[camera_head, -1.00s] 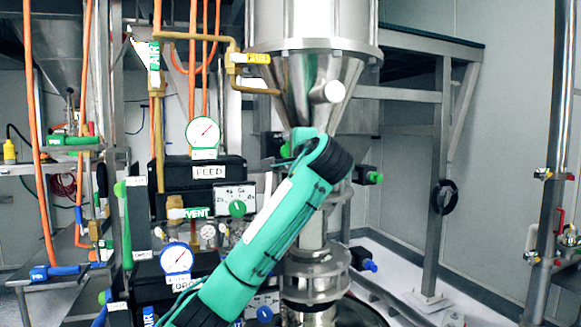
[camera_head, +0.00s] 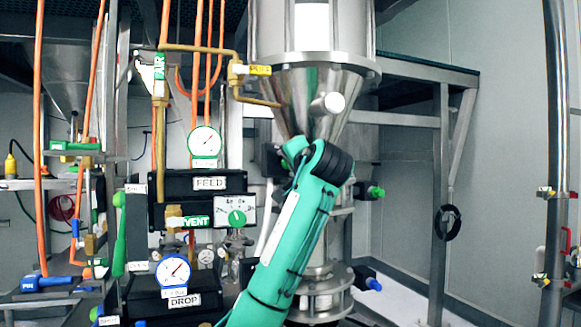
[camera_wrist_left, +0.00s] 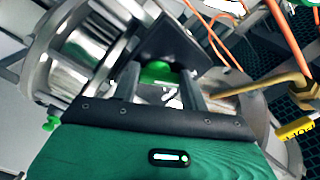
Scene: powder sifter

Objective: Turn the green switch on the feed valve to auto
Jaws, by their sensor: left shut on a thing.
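In the left wrist view the green switch (camera_wrist_left: 157,73) shows between the two grey fingers of my left gripper (camera_wrist_left: 167,84). The fingers are shut on it, on either side. The switch sits against a dark housing (camera_wrist_left: 165,38), which I take for the feed valve, beside the steel column. In the head view a dark part of that housing (camera_head: 272,160) shows just left of my teal left arm. I cannot read which setting the switch points to. My right gripper is not in view.
Left of my arm stand a black box labelled FEED (camera_head: 209,184), a white panel (camera_head: 222,207) with a green dial and a DROP box (camera_head: 180,301). A brass pipe (camera_head: 203,47) with a yellow tag runs to the steel cone (camera_head: 298,90). Room on the far right is freer.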

